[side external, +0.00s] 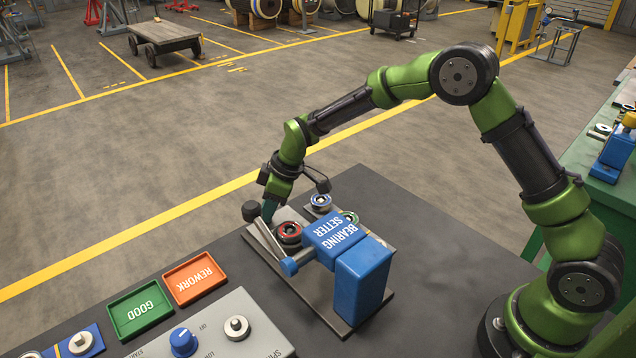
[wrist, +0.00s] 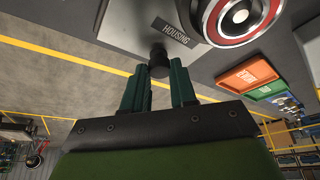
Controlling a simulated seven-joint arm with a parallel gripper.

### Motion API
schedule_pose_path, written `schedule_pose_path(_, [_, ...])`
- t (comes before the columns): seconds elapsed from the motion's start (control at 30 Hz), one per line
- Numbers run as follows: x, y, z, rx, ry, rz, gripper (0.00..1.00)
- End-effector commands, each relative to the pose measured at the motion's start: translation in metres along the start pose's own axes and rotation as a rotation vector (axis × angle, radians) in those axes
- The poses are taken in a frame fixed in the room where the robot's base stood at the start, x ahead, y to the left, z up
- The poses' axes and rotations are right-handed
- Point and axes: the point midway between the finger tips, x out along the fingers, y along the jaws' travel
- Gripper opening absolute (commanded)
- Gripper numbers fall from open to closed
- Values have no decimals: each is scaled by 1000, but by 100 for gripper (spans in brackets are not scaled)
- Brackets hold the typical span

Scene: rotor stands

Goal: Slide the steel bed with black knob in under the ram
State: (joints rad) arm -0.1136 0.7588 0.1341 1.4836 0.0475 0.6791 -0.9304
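The steel bed (side external: 259,239) reaches out from the blue bearing setter (side external: 364,281), with its black knob (side external: 250,211) at the outer end. A red-ringed housing (side external: 288,233) sits on the bed, beside the blue head rather than fully beneath it. The ram itself is hidden by the head. My gripper (side external: 268,217) points down right beside the knob. In the wrist view its two green fingers (wrist: 160,80) stand apart, with the knob (wrist: 158,52) just beyond the gap between their tips. I cannot tell whether they touch it. The red-ringed housing (wrist: 237,15) also shows there.
A blue-ringed part (side external: 321,202) and a green-ringed part (side external: 350,217) stand behind the setter's head. Green (side external: 141,310) and orange (side external: 195,278) trays and a grey control box (side external: 215,328) lie at the front left. The dark table right of the setter is clear.

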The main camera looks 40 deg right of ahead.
Motion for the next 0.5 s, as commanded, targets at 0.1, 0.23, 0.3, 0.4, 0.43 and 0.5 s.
schedule_pose_path(0.1, [0,0,0,0,0,0,0])
schedule_pose_path(0.23, [0,0,0,0,0,0,0])
schedule_pose_path(0.3, [0,0,0,0,0,0,0])
schedule_pose_path(0.4, [-2,-4,4,0,-1,-1,0])
schedule_pose_path(0.43, [-3,-6,6,0,0,-1,0])
schedule_pose_path(0.5, [-6,-14,13,0,-1,-2,0])
